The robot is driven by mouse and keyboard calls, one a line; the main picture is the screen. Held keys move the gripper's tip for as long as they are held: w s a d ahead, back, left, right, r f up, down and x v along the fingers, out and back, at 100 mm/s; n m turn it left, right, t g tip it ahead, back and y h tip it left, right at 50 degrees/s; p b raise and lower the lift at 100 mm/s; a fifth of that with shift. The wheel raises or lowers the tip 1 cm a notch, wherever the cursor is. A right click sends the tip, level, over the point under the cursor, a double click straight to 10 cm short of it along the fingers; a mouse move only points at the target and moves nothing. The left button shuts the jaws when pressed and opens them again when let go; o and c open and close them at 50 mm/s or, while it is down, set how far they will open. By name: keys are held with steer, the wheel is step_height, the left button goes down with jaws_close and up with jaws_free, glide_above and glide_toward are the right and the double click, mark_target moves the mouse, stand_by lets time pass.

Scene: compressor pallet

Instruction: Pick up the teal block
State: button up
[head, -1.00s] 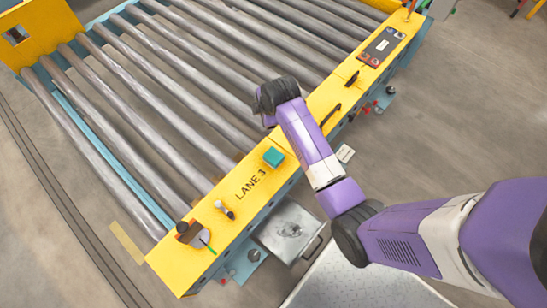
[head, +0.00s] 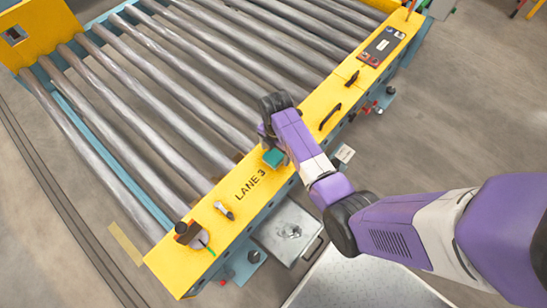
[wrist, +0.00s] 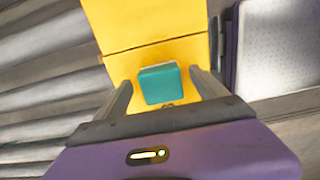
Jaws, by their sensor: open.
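The teal block (head: 274,158) sits on the yellow side rail of the roller conveyor, just past the "LANE 3" lettering. In the wrist view the teal block (wrist: 161,84) lies between the two fingers of my gripper (wrist: 163,88), with a gap on each side. My gripper is open and holds nothing. In the head view my gripper (head: 276,150) is at the block, partly hidden by my own wrist. I cannot tell its exact height above the rail.
The yellow rail (head: 318,103) carries a black handle (head: 330,117), a control panel (head: 382,46), a small light-coloured tool (head: 224,210) and a dark red-and-black fixture (head: 187,232). Metal rollers (head: 150,110) lie to the left. A metal box (head: 288,232) stands below the rail.

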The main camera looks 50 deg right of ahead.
mark_target(275, 153)
steer(key=shift+f, duration=0.85)
steer(key=shift+c, duration=0.2)
steer(key=c, duration=1.6)
steer(key=shift+r, duration=0.15)
step_height(275, 153, up, 20)
steer(key=p, duration=0.3)
